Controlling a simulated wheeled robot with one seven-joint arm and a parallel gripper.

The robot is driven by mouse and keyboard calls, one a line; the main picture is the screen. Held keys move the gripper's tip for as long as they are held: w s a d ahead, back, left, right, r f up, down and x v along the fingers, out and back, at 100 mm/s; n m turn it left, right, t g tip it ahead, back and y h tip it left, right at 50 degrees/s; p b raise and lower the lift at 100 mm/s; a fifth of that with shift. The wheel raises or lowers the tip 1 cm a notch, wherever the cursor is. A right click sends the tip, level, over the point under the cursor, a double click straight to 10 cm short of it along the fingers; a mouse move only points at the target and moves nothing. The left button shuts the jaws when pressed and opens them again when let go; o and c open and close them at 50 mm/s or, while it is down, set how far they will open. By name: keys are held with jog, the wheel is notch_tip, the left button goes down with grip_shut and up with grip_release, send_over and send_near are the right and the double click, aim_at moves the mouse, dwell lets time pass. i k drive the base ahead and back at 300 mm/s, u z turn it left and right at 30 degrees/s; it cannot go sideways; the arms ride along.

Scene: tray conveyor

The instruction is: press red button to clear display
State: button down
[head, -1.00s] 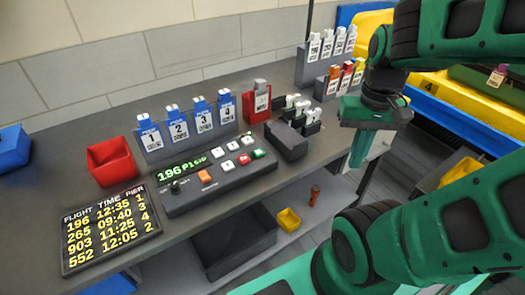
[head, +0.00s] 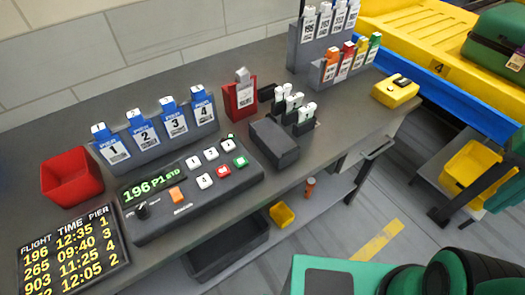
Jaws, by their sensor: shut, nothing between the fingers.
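The red button (head: 223,170) sits on the dark sloped control panel (head: 215,196) on the counter, between a white button and the green button (head: 241,161). Several white buttons are above and left of it, and an orange button (head: 177,195) is farther left. The display (head: 150,188) on the panel is lit and reads "196 P1 STD" in green. Nothing covers the red button. My gripper is out of view; only green and black parts of my own body show at the bottom right.
A flight board (head: 72,252) lies left of the panel, with a red bin (head: 72,178) above it. Numbered blue tags (head: 144,137) stand behind. A dark holder with white-topped stamps (head: 280,138) and a yellow device (head: 396,91) are to the right. The counter's front edge runs below.

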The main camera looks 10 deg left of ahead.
aim_at(222, 172)
jog(key=z, duration=0.6)
jog(key=k, duration=2.05)
jog(key=u, duration=1.35)
jog(key=i, duration=1)
jog(key=z, duration=0.05)
